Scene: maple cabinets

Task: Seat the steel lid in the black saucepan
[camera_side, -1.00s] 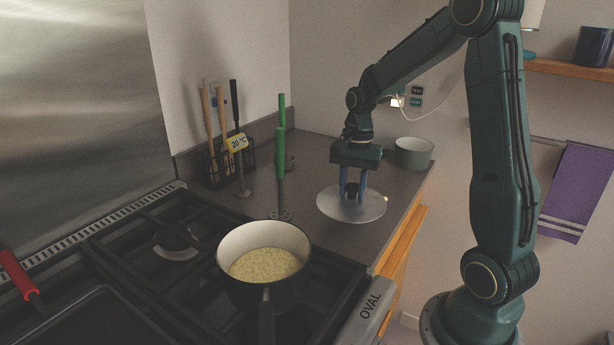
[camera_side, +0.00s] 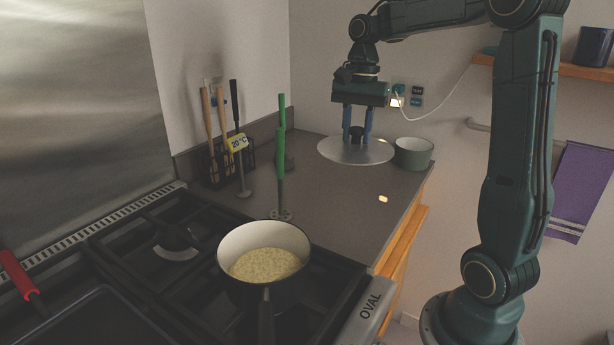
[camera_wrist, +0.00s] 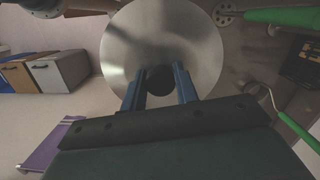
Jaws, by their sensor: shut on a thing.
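The steel lid (camera_side: 344,153) is a round disc with a black knob. My gripper (camera_side: 357,136) is shut on the knob and holds the lid roughly level in the air above the counter. In the wrist view the lid (camera_wrist: 165,38) fills the upper middle, with the dark knob between the blue fingers of my gripper (camera_wrist: 160,82). The black saucepan (camera_side: 240,287) stands on the hob, white inside, with pale yellowish food in it and its handle toward the camera. The lid is behind and to the right of the saucepan, well apart from it. The saucepan cannot be made out in the wrist view.
A grey-green pot (camera_side: 414,153) is on the counter right of the lid. Upright green-handled utensils (camera_side: 281,155) stand between saucepan and lid. A black utensil rack (camera_side: 222,164) is at the wall. The counter (camera_side: 335,215) between is mostly clear.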

